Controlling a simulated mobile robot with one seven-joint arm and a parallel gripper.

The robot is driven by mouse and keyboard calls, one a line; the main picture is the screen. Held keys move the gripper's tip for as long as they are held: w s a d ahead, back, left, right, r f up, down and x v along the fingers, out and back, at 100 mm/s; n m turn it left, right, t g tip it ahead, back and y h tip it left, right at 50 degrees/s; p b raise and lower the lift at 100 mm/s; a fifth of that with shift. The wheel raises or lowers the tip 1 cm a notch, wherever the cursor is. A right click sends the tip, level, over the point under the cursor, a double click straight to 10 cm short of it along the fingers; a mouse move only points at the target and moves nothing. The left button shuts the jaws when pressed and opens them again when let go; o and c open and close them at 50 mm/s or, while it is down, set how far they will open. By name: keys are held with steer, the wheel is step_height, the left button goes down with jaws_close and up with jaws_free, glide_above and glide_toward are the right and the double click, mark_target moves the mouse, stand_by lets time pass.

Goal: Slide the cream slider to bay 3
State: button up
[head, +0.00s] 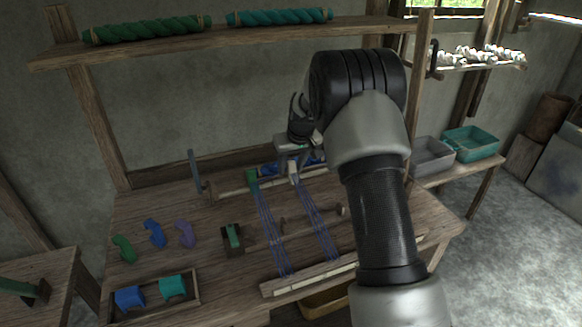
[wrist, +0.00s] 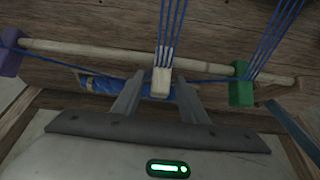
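The cream slider (wrist: 161,83) sits on a pale wooden rod (wrist: 100,57) in the wrist view, with blue threads running up from it. A purple block (wrist: 11,52) is on the rod to its left and a green block (wrist: 241,86) to its right. The green block also shows in the head view (head: 252,180). My gripper (wrist: 158,77) is open, one finger on each side of the cream slider, with small gaps visible. In the head view my gripper (head: 293,170) is low over the loom, and my arm hides part of the rod. No bay numbers are legible.
Blue warp threads (head: 317,222) stretch to a front bar (head: 345,272). Green, blue and purple curved pieces (head: 155,233) stand at the left of the table. A wooden tray (head: 198,291) holds blue and teal pieces. A shelf (head: 220,38) with yarn rolls spans above.

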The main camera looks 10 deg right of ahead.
steer(key=shift+f, duration=0.1)
jaws_close()
steer(key=d, duration=0.2)
steer(key=w+d, duration=0.1)
steer(key=d, duration=0.2)
steer(key=shift+d, duration=0.2)
jaws_free()
steer(key=v, duration=1.7)
steer(key=shift+p, duration=0.45)
steer(key=shift+r, duration=0.25)
